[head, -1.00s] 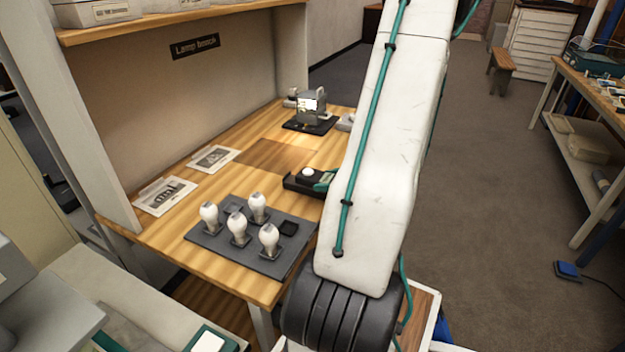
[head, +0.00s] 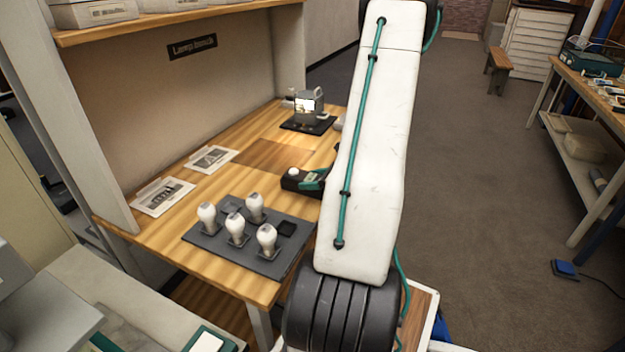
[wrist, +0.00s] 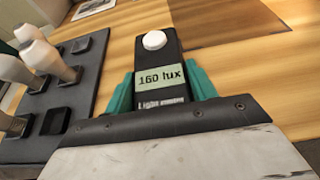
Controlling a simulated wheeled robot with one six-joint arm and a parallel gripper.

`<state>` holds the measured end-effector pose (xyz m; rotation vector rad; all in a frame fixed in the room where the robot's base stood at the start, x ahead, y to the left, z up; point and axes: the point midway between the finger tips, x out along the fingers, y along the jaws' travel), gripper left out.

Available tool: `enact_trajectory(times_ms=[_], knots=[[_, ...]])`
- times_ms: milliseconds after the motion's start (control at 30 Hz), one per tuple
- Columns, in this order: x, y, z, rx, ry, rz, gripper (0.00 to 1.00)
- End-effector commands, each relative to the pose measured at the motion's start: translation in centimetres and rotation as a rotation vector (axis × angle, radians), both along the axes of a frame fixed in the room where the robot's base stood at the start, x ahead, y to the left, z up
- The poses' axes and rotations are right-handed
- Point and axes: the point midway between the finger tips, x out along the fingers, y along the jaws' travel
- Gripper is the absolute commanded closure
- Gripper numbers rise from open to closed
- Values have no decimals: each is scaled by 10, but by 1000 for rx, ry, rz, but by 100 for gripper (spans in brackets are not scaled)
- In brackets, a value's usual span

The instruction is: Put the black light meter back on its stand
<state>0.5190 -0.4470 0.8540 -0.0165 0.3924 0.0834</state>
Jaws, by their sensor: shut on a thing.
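The black light meter (wrist: 170,58) has a white dome and a green display reading "160 lux". In the wrist view it lies between the teal fingers of my gripper (wrist: 161,86), which is shut on it. A label starting with "Light" shows below the display, partly blurred. In the head view the meter (head: 290,184) is low at the right part of the lamp bench, with one teal finger (head: 312,181) beside it. My arm hides part of this spot. I cannot tell the stand apart from the black meter, or whether they touch.
A dark tray (head: 208,243) with several white bulbs and an empty square socket stands close in front, left of the meter in the wrist view. A device on a black base (head: 308,125) stands farther back. Two printed cards (head: 163,196) lie at left. Bare wood (head: 245,180) lies between.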

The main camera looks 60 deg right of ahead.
Motion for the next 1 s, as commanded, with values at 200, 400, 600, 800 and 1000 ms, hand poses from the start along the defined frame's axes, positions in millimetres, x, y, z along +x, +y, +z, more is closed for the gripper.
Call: enact_trajectory(times_ms=[200, 400, 600, 800, 1000], knots=[[0, 0, -2, 0, 0, 0, 22], [0, 0, -2, 0, 0, 0, 22], [-10, -2, 5, -1, -1, -2, 22], [-48, -5, 20, -1, 0, -6, 22], [-86, -8, 36, -1, 0, -5, 22]])
